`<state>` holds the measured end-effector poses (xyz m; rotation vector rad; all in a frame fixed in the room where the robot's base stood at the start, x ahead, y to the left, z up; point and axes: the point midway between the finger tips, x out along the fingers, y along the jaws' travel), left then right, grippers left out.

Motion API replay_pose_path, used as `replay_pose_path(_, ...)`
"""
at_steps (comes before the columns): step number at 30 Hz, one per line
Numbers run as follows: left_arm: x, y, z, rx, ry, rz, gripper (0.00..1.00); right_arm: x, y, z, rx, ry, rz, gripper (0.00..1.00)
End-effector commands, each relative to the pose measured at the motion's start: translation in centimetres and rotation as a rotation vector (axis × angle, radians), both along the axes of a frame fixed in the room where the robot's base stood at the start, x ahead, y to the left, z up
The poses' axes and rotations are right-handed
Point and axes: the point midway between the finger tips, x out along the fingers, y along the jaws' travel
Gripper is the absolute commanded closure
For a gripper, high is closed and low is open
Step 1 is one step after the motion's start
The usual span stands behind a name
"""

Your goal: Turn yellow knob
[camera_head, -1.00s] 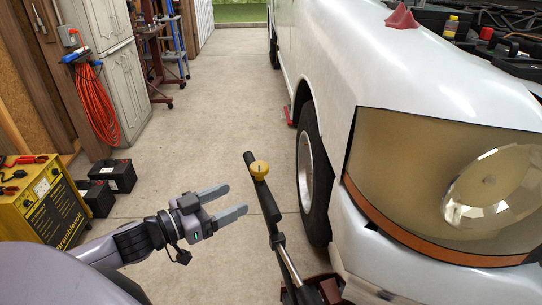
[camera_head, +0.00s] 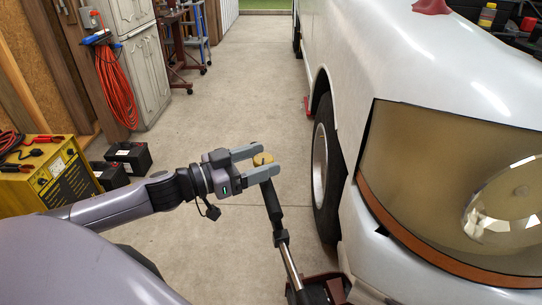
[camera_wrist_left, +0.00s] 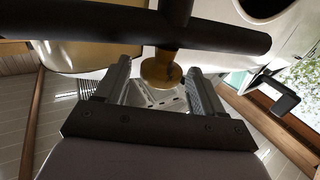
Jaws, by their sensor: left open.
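The yellow knob (camera_head: 262,159) sits at the top of a floor jack's black handle (camera_head: 272,200). My left gripper (camera_head: 268,162) is open, with one finger on each side of the knob in the head view. In the left wrist view the knob (camera_wrist_left: 161,70) shows as a brass-yellow cylinder below the black crossbar (camera_wrist_left: 225,36), between the open fingers and apart from both. The jack's dark red base (camera_head: 318,290) stands on the floor by the truck. My right gripper is not in view.
The white truck (camera_head: 350,50) with its front wheel (camera_head: 325,165) stands close on the right. A yellow charger (camera_head: 45,175), black batteries (camera_head: 128,156) and an orange cable (camera_head: 115,85) are at the left. The middle floor is clear.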

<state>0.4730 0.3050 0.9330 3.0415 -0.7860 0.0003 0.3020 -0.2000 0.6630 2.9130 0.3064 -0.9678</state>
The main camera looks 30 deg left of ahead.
Motion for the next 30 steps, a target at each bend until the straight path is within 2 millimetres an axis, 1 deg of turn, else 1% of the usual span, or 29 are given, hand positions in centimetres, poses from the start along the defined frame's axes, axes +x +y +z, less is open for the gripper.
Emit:
replay_pose_path(3,1.0,-0.5,0.2,-0.001,-0.003,0.0,0.31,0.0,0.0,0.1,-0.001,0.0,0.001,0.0)
replay_pose_path(10,2.2,-1.2,0.1,0.0,-0.001,0.001,0.31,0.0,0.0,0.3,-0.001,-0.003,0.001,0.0)
replay_pose_path(15,2.6,-1.4,0.0,0.0,0.0,0.0,0.31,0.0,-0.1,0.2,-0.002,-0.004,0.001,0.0)
replay_pose_path(24,2.6,-1.5,0.0,0.0,0.001,0.0,0.31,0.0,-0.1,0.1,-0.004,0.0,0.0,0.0)
replay_pose_path(26,2.6,-1.5,0.0,0.0,0.001,0.0,0.51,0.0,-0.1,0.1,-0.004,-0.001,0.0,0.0)
replay_pose_path(27,2.6,-1.5,0.0,0.0,0.001,0.0,0.64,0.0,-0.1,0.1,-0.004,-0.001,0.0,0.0)
replay_pose_path(29,2.6,-1.5,0.0,0.0,0.0,0.0,0.83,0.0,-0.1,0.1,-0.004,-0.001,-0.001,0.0)
replay_pose_path(30,2.6,-1.5,0.0,0.0,0.0,0.0,0.84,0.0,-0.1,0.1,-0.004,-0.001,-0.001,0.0)
